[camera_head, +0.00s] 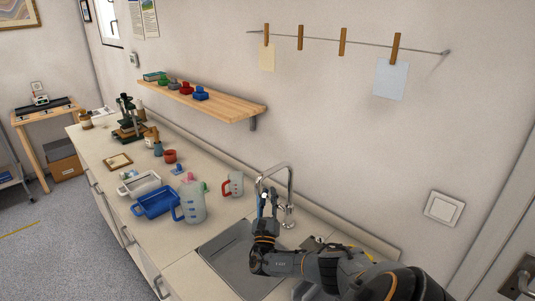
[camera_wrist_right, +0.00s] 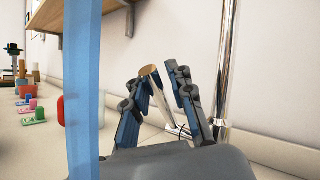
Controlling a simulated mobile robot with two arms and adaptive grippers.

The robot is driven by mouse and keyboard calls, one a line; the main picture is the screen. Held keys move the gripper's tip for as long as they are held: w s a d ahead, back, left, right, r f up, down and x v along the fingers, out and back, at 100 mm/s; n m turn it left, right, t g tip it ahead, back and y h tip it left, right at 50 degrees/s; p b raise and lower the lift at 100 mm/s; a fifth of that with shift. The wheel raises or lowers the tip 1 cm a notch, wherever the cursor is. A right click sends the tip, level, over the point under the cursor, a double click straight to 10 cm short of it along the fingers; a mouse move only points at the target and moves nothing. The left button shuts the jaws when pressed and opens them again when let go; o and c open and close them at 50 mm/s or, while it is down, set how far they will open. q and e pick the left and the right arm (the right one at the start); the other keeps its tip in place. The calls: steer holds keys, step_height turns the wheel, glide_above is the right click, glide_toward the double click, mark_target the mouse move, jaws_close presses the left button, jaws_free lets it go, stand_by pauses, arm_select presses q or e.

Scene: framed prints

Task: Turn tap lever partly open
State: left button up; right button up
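The chrome tap (camera_head: 289,185) stands behind the sink, with a tall arched spout. My right gripper (camera_head: 268,203) is raised beside it, over the sink. In the right wrist view, my right gripper (camera_wrist_right: 163,88) has its two blue-padded fingers apart. A slanted metal rod with a tan end, seemingly the tap lever (camera_wrist_right: 153,80), shows between them; I cannot tell whether either finger touches it. The tap's upright pipe (camera_wrist_right: 229,60) is just right of the fingers. A pale blue vertical band (camera_wrist_right: 82,90), possibly water, crosses the left. My left gripper is not in view.
The sink (camera_head: 225,255) is partly hidden by my right arm. A measuring jug (camera_head: 194,203), a red-handled cup (camera_head: 234,184) and a blue tub (camera_head: 155,203) stand left on the counter. A wooden shelf (camera_head: 225,103) juts from the wall above.

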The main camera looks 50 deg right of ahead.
stand_by(0.4)
step_height(320, 180, up, 10)
steer(key=shift+f, duration=0.1)
stand_by(0.5)
